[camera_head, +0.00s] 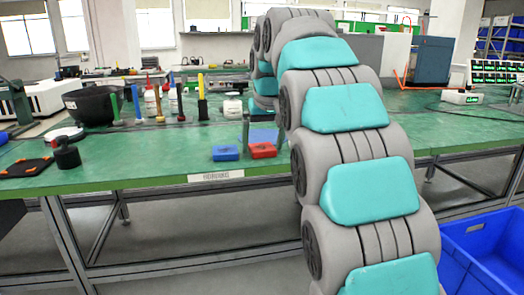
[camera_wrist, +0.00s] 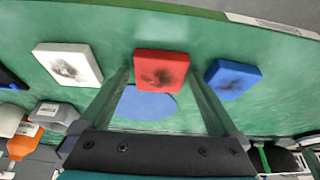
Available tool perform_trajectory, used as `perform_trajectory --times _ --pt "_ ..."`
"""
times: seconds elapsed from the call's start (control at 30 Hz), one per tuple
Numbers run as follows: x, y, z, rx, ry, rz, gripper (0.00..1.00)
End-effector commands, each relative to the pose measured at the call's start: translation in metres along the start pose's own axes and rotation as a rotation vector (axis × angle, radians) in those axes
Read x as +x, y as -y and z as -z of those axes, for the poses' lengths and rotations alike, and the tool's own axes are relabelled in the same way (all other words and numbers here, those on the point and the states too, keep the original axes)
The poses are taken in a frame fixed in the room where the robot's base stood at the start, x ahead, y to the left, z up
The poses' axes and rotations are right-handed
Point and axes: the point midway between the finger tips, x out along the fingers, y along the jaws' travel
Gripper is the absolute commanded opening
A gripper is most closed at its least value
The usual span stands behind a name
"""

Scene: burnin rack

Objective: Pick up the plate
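A flat, round blue plate (camera_wrist: 146,104) lies on the green bench top in the wrist view, just behind a red block. In the head view a bit of it shows as a blue patch (camera_head: 262,134) behind the red block, partly hidden by my arm. My gripper (camera_wrist: 159,74) is open, with its two fingers spread to either side of the plate in the wrist view and nothing held. Their height above the bench is hard to tell.
The red block (camera_wrist: 162,70) lies between a white block (camera_wrist: 68,63) and a blue block (camera_wrist: 232,79), near the bench edge. Behind stand bottles (camera_head: 232,107), upright tools (camera_head: 202,98) and a black bowl (camera_head: 90,104). A blue crate (camera_head: 488,245) stands at lower right.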

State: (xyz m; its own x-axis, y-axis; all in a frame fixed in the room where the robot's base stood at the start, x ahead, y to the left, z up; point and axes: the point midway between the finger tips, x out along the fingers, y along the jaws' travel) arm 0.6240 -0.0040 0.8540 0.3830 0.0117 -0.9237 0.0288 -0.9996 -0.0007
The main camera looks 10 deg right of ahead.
Motion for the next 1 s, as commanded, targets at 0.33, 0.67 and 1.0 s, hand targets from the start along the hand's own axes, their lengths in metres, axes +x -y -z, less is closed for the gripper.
perform_trajectory --times 0.33,0.67,1.0 --pt "-0.0001 0.0000 0.0000 0.000 0.000 0.000 0.56" --pt "-0.0003 0.0000 0.0000 0.000 0.000 0.000 0.22" --pt "-0.0020 0.0000 0.0011 0.000 -0.001 0.000 0.22"
